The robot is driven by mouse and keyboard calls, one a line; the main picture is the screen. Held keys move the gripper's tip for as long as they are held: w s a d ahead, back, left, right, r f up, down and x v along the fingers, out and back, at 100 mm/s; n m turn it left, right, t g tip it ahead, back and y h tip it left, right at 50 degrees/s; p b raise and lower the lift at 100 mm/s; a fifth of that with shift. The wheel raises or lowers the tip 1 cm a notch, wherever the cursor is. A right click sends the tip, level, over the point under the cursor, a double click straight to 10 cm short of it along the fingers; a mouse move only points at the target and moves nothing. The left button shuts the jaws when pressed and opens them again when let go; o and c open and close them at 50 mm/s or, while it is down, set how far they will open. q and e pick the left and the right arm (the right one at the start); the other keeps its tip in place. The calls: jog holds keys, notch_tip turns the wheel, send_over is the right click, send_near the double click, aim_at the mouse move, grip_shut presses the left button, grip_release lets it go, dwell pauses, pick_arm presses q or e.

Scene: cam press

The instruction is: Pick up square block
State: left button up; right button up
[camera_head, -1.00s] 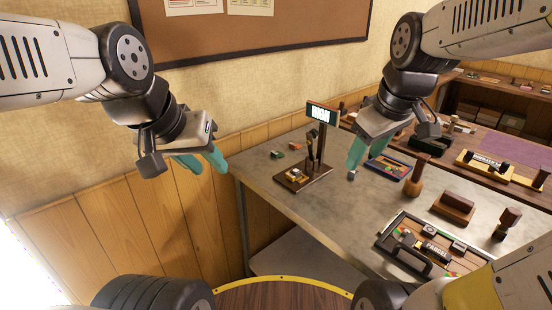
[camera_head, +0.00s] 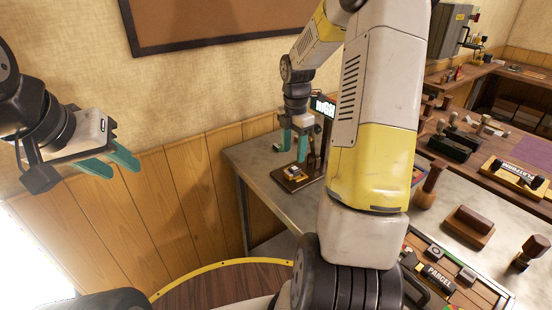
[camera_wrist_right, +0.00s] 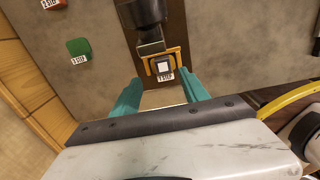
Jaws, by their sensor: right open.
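A small block with a white square top (camera_wrist_right: 163,66) sits in a yellow U-shaped holder (camera_wrist_right: 177,55) at the foot of the press. In the head view the holder (camera_head: 293,174) rests on the press's dark wooden base (camera_head: 288,185). A numbered label shows at the block's near edge. My right gripper (camera_head: 294,148) is open and empty, pointing down above the press base. In the right wrist view its teal fingers (camera_wrist_right: 161,88) are apart, just short of the block. My left gripper (camera_head: 116,166) is open and empty, off the table at the left.
The press's dark ram (camera_wrist_right: 148,28) stands right beyond the block. A green block (camera_wrist_right: 78,47) and an orange-red block (camera_wrist_right: 52,4) lie on the grey table to its left. My right arm hides the table's middle.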

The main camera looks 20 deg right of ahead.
aim_at(295, 168)
jog(key=f, duration=0.6)
jog(key=shift+s+d, duration=0.2)
jog(key=shift+s, duration=0.05)
jog(key=shift+r, duration=0.1)
grip_shut()
